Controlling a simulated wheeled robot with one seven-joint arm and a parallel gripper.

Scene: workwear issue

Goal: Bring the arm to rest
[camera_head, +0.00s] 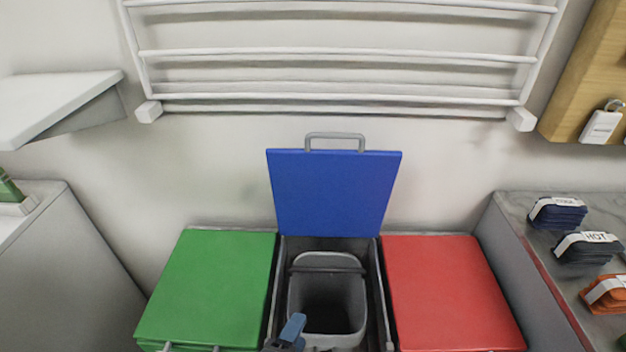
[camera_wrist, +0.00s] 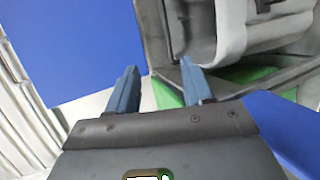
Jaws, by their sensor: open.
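My gripper (camera_head: 291,332) shows at the bottom edge of the head view, in front of the open middle bin. Only a blue finger and a dark part of it are visible there. In the wrist view its two blue fingers (camera_wrist: 160,82) stand apart with nothing between them. The rest of my arm is out of the head view. The middle bin's blue lid (camera_head: 334,190) stands raised against the wall, and a grey bucket (camera_head: 329,262) sits inside the bin. The bucket's inside looks dark and empty.
A green lid (camera_head: 212,285) and a red lid (camera_head: 450,290) lie shut on either side. A white rack (camera_head: 340,54) hangs above. A grey counter (camera_head: 512,215) at the right bears folded bundles, one labelled HOT (camera_head: 588,247). A white shelf (camera_head: 55,98) juts out at the left.

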